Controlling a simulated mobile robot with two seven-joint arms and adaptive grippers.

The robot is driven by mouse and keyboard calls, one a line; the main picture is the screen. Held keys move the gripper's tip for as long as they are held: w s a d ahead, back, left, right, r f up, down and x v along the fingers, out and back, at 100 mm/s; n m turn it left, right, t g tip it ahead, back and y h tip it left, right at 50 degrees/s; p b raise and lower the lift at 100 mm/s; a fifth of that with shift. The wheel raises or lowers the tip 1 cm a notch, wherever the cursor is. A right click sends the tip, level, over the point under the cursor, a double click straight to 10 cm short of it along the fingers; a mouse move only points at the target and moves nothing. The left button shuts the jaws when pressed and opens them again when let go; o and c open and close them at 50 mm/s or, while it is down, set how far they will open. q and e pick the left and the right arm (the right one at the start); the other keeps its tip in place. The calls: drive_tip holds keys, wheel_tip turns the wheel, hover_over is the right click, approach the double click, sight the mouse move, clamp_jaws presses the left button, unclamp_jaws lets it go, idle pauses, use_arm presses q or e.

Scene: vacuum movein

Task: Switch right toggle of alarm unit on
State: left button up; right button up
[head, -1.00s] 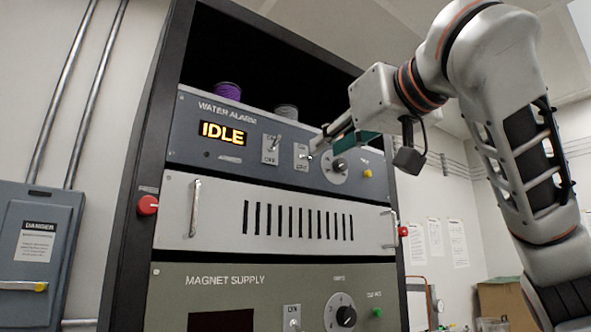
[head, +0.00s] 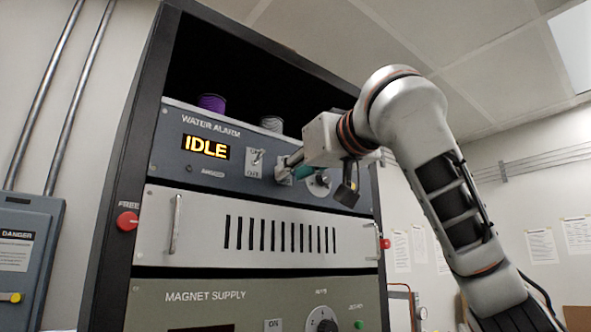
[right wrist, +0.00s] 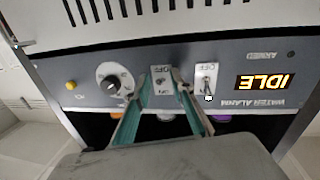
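The water alarm unit (head: 225,165) is a dark grey rack panel with an orange IDLE display (head: 206,147). Its left toggle (head: 256,158) shows clearly on a white ON/OFF plate. The right toggle is mostly hidden by my right gripper (head: 291,163) in the head view. In the upside-down right wrist view, the right toggle's plate (right wrist: 163,88) lies between the two teal fingertips of my right gripper (right wrist: 160,76). The fingers are apart, one on each side of that toggle; contact cannot be told. My left gripper is not in view.
A round knob (right wrist: 109,84) and a yellow button (right wrist: 71,85) sit beside the right toggle. Purple (head: 212,103) and grey (head: 271,124) spools stand on top of the unit. A silver handled panel (head: 160,230) and the magnet supply (head: 230,305) are below.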

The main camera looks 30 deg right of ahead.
drive_tip(key=c, duration=0.5)
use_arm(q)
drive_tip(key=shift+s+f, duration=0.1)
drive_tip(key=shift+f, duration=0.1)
use_arm(e)
clamp_jaws()
drive_tip(key=shift+r, duration=0.1)
